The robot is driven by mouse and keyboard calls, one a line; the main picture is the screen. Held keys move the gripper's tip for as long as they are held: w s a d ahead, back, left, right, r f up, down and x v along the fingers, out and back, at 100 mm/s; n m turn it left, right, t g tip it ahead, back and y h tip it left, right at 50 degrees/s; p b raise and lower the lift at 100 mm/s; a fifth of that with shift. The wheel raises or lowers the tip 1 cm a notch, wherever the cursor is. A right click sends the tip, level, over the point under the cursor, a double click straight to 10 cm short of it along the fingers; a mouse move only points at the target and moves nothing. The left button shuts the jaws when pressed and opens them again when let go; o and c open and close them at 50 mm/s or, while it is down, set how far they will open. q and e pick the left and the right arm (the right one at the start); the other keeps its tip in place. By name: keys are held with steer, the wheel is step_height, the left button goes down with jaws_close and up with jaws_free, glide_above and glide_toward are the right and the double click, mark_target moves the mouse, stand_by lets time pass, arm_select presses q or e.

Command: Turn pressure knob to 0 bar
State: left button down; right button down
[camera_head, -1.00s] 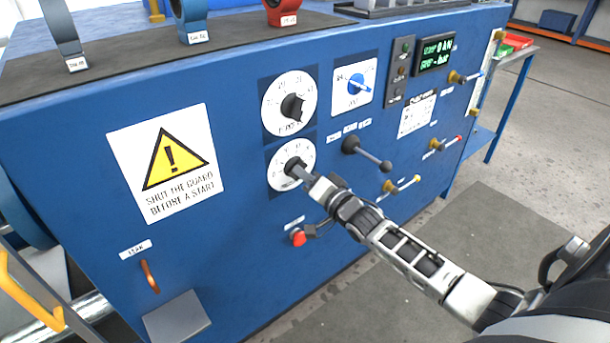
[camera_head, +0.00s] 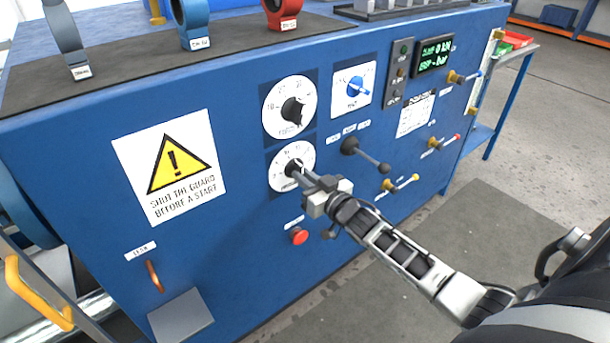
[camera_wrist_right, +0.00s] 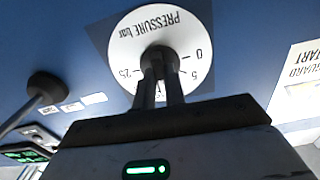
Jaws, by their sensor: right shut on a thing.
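The pressure dial (camera_head: 279,176) is the lower of two white round dials on the blue panel. In the right wrist view the dial (camera_wrist_right: 135,32) reads "PRESSURE bar", with 0, 5 and 25 visible, upside down. Its dark knob (camera_head: 292,168) sits at the centre and also shows in the wrist view (camera_wrist_right: 158,56). My right gripper (camera_head: 301,174) is shut on this knob, with its fingers (camera_wrist_right: 160,82) on either side. The fingers and gripper body hide part of the scale, and I cannot tell where the knob's pointer stands. My left gripper is not in view.
Another dial (camera_head: 273,119) with a black knob sits just above. A lever with a ball end (camera_head: 368,156) is close to the right. A red button (camera_head: 299,236) is below. A blue selector (camera_head: 355,84) and a green display (camera_head: 433,55) are at upper right.

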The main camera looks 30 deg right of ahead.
arm_select(q)
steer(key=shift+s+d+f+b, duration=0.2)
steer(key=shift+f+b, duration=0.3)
steer(key=shift+b, duration=0.7)
arm_select(e)
steer(key=shift+n, duration=9.3)
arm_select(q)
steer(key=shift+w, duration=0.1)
arm_select(e)
steer(key=c, duration=1.5)
jaws_free()
steer(key=shift+o, duration=0.2)
steer(key=shift+s, duration=0.1)
steer(key=s+d, duration=0.1)
steer(key=s, duration=1.4)
steer(key=shift+s+d, duration=0.15)
steer(key=shift+s, duration=0.25)
